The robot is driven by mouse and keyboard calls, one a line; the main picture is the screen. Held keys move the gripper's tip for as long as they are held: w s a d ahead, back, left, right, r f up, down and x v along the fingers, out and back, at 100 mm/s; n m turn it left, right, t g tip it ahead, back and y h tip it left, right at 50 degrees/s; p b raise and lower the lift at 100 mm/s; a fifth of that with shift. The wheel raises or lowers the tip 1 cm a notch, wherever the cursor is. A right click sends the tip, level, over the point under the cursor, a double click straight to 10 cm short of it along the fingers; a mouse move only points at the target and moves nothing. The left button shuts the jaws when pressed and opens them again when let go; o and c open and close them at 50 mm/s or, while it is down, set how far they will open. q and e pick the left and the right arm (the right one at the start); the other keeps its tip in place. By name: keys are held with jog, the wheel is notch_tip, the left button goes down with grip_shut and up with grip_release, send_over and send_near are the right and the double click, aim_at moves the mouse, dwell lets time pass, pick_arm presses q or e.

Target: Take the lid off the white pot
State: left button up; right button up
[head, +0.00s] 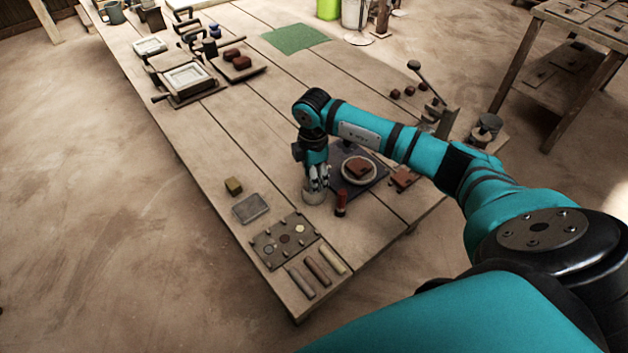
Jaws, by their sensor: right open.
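A small pale round pot (313,197) stands on the wooden table, left of a dark square mat. My right gripper (317,187) points down right over the pot, with its fingers open at the pot's top. The fingers cover most of the top, so I cannot make out the lid or tell whether the fingers touch it. My left gripper is not in view.
A red-topped stamp (341,202) stands close to the pot's right. The dark mat (378,179) holds a pale dish (371,164) with a brown clay piece. A grey tray (250,208) and a drilled board (304,233) lie to the left and front. Wooden presses (187,78) stand farther back.

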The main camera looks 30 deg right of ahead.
grip_shut()
jog(key=shift+r, duration=0.1)
